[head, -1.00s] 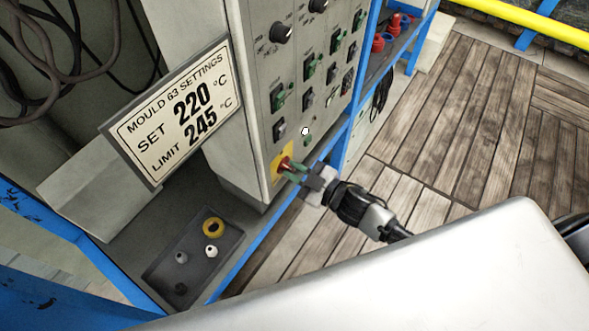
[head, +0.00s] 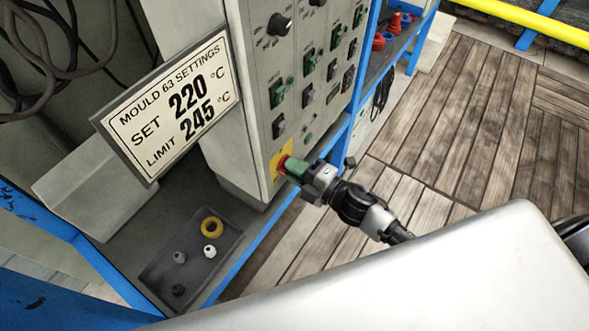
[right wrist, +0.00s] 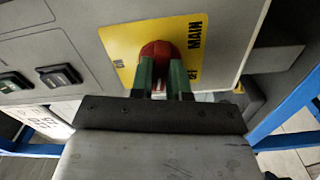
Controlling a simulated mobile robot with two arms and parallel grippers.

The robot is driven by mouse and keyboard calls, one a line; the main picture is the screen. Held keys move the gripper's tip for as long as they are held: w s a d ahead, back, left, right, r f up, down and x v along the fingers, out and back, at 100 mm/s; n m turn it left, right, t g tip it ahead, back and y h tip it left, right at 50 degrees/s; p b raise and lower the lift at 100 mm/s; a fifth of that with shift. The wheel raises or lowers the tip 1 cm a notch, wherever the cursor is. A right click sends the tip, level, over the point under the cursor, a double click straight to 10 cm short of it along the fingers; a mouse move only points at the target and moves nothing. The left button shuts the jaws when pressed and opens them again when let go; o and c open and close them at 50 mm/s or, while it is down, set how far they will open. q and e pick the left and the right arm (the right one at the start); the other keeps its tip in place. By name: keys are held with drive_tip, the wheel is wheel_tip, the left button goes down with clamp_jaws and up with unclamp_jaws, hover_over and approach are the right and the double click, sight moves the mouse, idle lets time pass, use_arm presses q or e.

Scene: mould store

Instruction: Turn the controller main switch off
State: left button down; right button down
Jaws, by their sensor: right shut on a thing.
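The main switch is a red knob (right wrist: 160,50) on a yellow plate (right wrist: 122,45) low on the grey controller panel (head: 262,130). In the right wrist view the plate reads MAIN, with small ON and OFF marks, and looks turned and tilted. My right gripper (head: 289,166) is at the switch, its green fingers shut on the red knob from both sides. In the head view the fingers and gripper body hide much of the knob and part of the plate. Which mark the knob points to is unclear. My left gripper does not show.
A settings sign (head: 168,105) reads set 220 °C, limit 245 °C. Below it, a dark tray (head: 150,272) holds a yellow ring (head: 212,228) and small parts. Green-handled switches and dark knobs fill the panel above. A blue frame edge (head: 258,245) runs below; wooden floor lies right.

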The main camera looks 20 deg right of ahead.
drive_tip(key=shift+n+b, duration=0.3)
drive_tip(key=shift+n, duration=0.9)
drive_tip(key=c, duration=1.1)
unclamp_jaws()
drive_tip(key=b+v, duration=0.1)
drive_tip(key=v, duration=1)
drive_tip(key=shift+b, duration=0.4)
